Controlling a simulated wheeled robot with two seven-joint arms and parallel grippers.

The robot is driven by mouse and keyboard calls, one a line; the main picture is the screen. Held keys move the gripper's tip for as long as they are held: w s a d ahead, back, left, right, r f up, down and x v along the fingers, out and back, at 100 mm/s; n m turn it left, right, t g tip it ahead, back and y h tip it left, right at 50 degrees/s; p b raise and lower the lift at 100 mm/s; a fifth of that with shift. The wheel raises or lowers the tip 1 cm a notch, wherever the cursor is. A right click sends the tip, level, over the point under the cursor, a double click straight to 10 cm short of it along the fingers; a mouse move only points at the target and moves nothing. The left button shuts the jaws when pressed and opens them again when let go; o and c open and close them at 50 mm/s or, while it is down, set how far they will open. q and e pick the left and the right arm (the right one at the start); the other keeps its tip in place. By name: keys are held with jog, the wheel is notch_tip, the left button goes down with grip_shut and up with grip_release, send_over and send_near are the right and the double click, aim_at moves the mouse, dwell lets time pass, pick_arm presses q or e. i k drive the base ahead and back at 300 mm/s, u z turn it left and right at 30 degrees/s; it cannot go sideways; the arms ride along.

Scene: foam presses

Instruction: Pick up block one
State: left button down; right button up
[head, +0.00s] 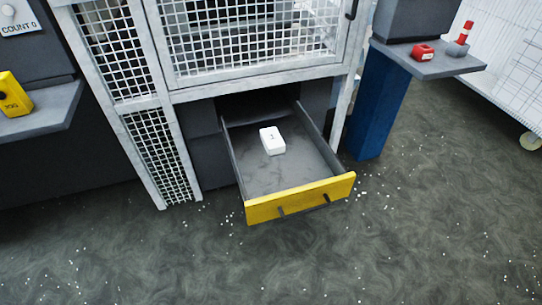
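A white block marked "1" (272,141) lies in an open drawer. The drawer (300,197) has a yellow front with dark handles, and grey inner walls and floor. It is pulled out from under a caged machine. The block sits toward the back left of the drawer floor, with its numbered face up. Neither of my grippers shows in the head view.
The caged press (250,82) rises behind the drawer. A shelf on the right (445,68) holds a red item and a small red-and-white striped item. A left ledge (40,122) carries a yellow box (14,95). White bits dot the open floor (400,230).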

aim_at(273, 143)
jog(key=u, duration=1)
jog(key=i, duration=0.85)
jog(key=z, duration=0.3)
